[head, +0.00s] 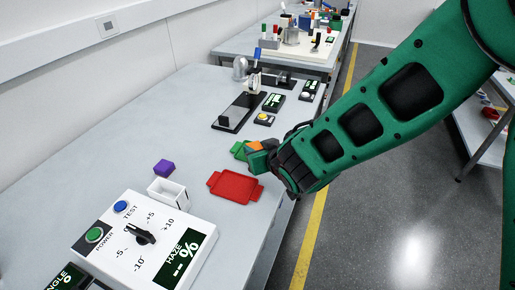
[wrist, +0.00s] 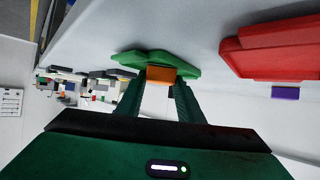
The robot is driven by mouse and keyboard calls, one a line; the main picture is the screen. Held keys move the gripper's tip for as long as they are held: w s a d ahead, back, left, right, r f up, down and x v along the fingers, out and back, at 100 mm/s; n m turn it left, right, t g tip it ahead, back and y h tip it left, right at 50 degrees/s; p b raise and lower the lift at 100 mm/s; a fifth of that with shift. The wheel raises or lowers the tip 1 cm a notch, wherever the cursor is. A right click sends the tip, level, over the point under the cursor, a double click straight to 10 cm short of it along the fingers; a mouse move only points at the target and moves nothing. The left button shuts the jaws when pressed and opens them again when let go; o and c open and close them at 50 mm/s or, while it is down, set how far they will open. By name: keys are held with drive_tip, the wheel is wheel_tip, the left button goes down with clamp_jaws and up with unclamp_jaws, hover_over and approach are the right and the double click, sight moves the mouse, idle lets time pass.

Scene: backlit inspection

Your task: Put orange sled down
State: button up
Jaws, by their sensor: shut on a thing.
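The orange sled (head: 254,146) is a small orange block at the tip of my gripper (head: 258,154), near the table's right edge. In the wrist view the orange sled (wrist: 161,74) sits between the two green fingers of my gripper (wrist: 160,85), which is shut on it. A green tray (head: 238,150) lies just past the sled, partly hidden by it and the gripper. In the wrist view the green tray (wrist: 128,62) shows right behind the sled. I cannot tell whether the sled touches the tray.
A red tray (head: 234,187) lies nearer, beside my gripper. A purple block (head: 163,167), an open white box (head: 168,192) and a haze meter (head: 137,236) stand left and in front. A black device (head: 240,112) and small meters stand farther back. The table's left middle is clear.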

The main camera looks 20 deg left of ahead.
drive_tip(key=shift+f, duration=0.1)
drive_tip(key=o, duration=1.1)
drive_tip(key=shift+c, duration=0.2)
drive_tip(key=v, duration=1.2)
drive_tip(key=shift+w+d, duration=0.1)
